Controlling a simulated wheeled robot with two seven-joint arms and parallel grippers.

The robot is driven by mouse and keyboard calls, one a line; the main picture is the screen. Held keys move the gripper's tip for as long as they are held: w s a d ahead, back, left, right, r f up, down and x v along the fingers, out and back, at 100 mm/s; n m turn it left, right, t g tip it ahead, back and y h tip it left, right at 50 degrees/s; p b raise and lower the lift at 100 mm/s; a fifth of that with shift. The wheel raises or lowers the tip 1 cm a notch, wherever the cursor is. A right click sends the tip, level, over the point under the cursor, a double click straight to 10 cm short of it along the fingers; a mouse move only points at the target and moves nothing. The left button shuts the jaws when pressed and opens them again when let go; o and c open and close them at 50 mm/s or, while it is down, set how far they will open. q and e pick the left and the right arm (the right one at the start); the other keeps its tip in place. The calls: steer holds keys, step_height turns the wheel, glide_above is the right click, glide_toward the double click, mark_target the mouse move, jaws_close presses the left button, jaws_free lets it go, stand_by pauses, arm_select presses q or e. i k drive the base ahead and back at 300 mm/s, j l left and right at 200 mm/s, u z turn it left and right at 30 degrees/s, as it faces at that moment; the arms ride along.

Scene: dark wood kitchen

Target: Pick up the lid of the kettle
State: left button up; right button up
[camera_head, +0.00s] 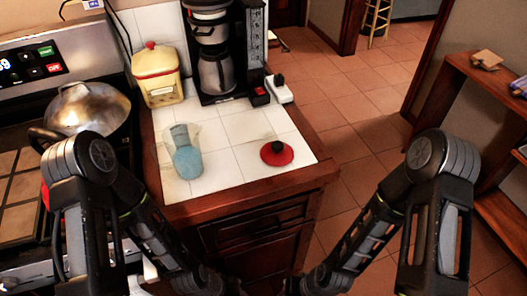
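A round red lid (277,154) with a black knob lies flat on the white tiled counter (235,170), near its front right corner. Nothing touches the lid. A bit of a red object (45,196), possibly the kettle, shows at the left on the stove; my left arm hides most of it. My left arm stands bent at the left and my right arm stands bent at the right, both well apart from the lid. The fingertips of both grippers are out of the picture.
Behind are a yellow canister (157,78), a coffee maker (213,50) and a white power strip (279,90). A metal domed pot (88,108) sits on the stove. Tiles around the lid are clear.

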mark_target(275, 154)
steer(key=l+u, duration=0.2)
steer(key=u, duration=0.15)
steer(key=i+l+u, duration=0.1)
steer(key=l+u, duration=0.15)
steer(key=u, duration=0.15)
steer(key=l+u, duration=0.45)
steer(key=l, duration=0.35)
steer(key=k+l+u, duration=0.15)
steer(key=l, duration=0.3)
steer(key=l+u, duration=0.1)
steer(key=l, duration=0.35)
steer(key=k+l+u, duration=0.1)
steer(key=l, duration=0.35)
steer(key=k+l+u, duration=0.15)
steer(key=l, duration=0.25)
steer(key=l+u, duration=0.1)
steer(key=l, duration=0.35)
steer(key=k+l, duration=0.15)
steer(key=l, duration=0.2)
steer(key=k+l, duration=0.1)
steer(key=l, duration=0.25)
steer(key=k+l, duration=0.15)
steer(key=l, duration=0.25)
